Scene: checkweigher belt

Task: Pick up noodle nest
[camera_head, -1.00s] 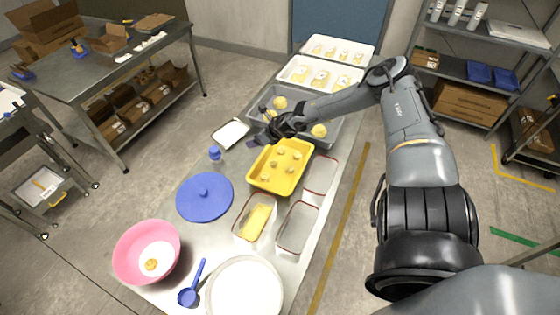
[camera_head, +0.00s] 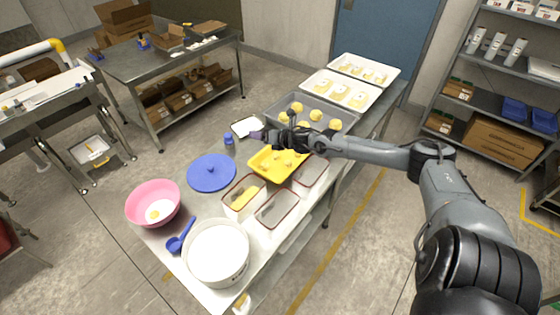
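Several round yellow lumps, which look like noodle nests (camera_head: 316,115), lie in the grey tray (camera_head: 346,112) towards the far end of the steel table. Smaller pale yellow pieces lie in the yellow tray (camera_head: 262,171) in front of it. My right gripper (camera_head: 267,136) reaches in from the right, above the gap between the grey tray and the yellow tray, and points left. It partly hides both trays. A small purple-grey part shows at its tip. Its fingers are too small and dark to tell their opening or whether they hold anything. My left gripper is not in view.
A blue lid (camera_head: 212,173), a pink bowl (camera_head: 154,204), a blue scoop (camera_head: 181,236) and a white tub (camera_head: 216,253) crowd the near table. Clear rectangular containers (camera_head: 278,210) stand beside the yellow tray. White trays (camera_head: 340,90) fill the far end.

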